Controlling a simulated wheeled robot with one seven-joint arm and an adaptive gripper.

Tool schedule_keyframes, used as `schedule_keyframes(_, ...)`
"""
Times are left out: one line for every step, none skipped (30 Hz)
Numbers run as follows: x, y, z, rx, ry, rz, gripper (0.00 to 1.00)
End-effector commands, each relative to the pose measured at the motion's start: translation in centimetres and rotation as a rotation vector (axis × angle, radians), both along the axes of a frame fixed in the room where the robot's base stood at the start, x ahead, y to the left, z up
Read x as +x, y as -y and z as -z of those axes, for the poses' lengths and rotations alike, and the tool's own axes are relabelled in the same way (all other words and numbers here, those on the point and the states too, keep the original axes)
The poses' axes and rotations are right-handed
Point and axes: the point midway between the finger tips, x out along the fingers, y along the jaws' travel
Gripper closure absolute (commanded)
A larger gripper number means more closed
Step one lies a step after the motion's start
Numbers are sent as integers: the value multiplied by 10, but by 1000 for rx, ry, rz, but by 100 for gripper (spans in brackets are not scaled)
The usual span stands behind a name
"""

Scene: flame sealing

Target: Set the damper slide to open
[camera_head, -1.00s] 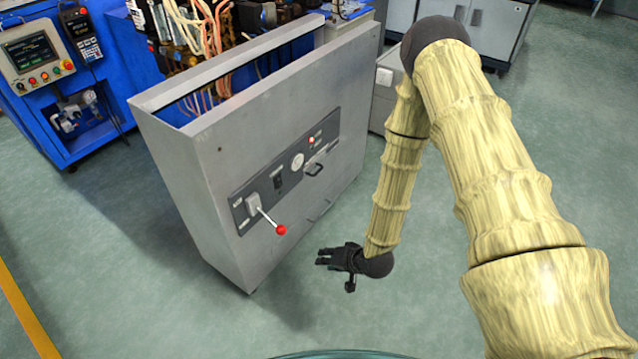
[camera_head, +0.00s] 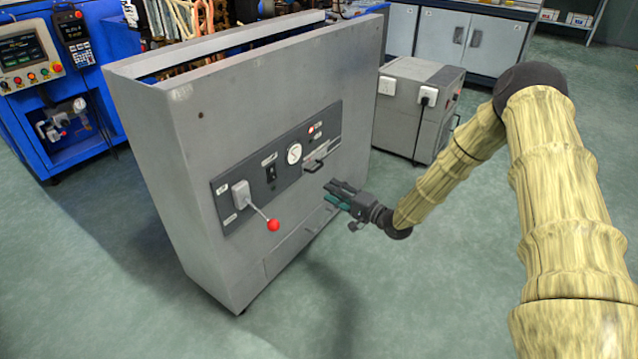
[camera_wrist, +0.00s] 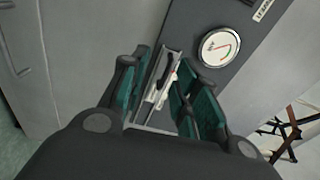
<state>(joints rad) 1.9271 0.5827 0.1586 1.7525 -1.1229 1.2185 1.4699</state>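The damper slide, with a dark looped handle (camera_head: 314,166) on a light metal track, is at the right end of the dark control panel (camera_head: 270,185) on the grey cabinet front. In the wrist view the slide's track and dark handle (camera_wrist: 168,72) show between my fingers, partly hidden by them. My gripper (camera_head: 337,192) is in front of the panel, just right of and below the handle in the head view. Its green-padded fingers (camera_wrist: 160,95) are apart, with nothing visibly gripped. I cannot tell the remaining gap to the handle.
A lever with a red ball (camera_head: 273,225) sticks out at the panel's left. A round gauge (camera_head: 294,153) and a dark switch (camera_head: 271,173) lie between lever and slide. A grey box unit (camera_head: 407,112) stands behind the cabinet. Floor in front of the cabinet is clear.

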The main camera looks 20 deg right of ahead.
Motion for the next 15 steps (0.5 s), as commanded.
schedule_keyframes(6,10,10,28,21,-5,69)
schedule_keyframes(9,14,8,45,31,-13,69)
schedule_keyframes(13,19,7,65,41,-21,69)
schedule_keyframes(15,23,6,79,50,-27,69)
schedule_keyframes(17,27,4,92,56,-32,69)
schedule_keyframes(19,31,2,107,65,-40,69)
schedule_keyframes(20,33,1,116,70,-45,69)
schedule_keyframes(21,35,0,124,74,-50,69)
schedule_keyframes(22,38,-2,133,78,-56,69)
schedule_keyframes(23,40,-3,139,81,-59,69)
schedule_keyframes(23,41,-4,142,83,-61,69)
schedule_keyframes(24,42,-5,148,84,-63,69)
schedule_keyframes(25,42,-5,150,85,-66,69)
schedule_keyframes(26,42,-6,152,86,-67,69)
schedule_keyframes(27,41,-6,152,87,-68,69)
